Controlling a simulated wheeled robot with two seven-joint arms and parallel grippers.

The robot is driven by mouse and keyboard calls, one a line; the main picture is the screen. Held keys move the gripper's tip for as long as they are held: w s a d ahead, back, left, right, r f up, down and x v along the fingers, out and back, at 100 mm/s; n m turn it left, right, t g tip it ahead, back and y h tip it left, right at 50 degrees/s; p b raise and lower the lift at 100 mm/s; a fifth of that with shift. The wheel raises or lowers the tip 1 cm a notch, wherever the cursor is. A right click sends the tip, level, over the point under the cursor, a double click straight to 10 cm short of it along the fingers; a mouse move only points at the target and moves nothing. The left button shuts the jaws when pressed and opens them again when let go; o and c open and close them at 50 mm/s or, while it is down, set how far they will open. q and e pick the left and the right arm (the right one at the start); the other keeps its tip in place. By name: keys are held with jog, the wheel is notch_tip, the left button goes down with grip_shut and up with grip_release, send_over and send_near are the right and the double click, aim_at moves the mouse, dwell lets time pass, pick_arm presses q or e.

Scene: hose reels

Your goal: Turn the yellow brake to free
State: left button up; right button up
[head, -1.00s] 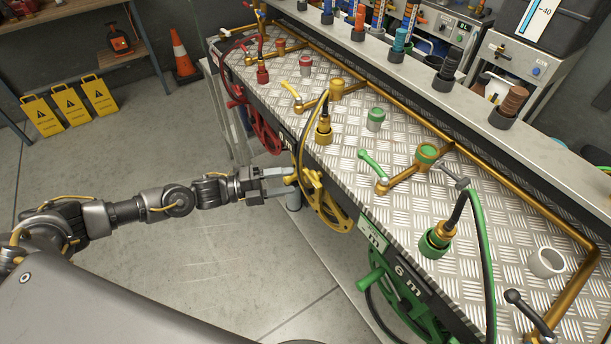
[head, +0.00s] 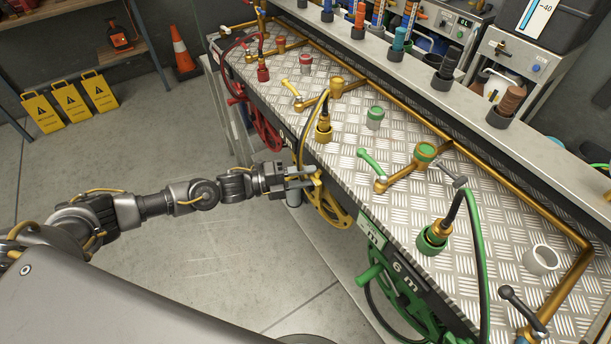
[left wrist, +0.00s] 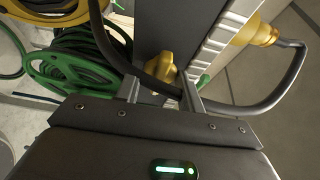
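The yellow reel (head: 335,211) hangs on the front side of the metal-topped bench. A small yellow knob, which looks like the yellow brake (head: 317,181), sticks out beside it. My left gripper (head: 309,177) is open at this knob, with its fingers apart. In the left wrist view the yellow brake (left wrist: 161,69) shows ahead, between the two fingers of the left gripper (left wrist: 161,88). I cannot tell if the fingers touch it. A dark hose crosses close by and partly hides the view. My right gripper is not in view.
The red reel (head: 262,125) and the green reel (head: 398,300) flank the yellow one along the bench. The treadplate top (head: 340,150) carries brass pipes, valves and hose fittings. Yellow floor signs (head: 70,102) and an orange cone (head: 183,54) stand at the back left. The floor left of the bench is clear.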

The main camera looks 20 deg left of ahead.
pick_arm(q)
jog(key=shift+c, duration=0.9)
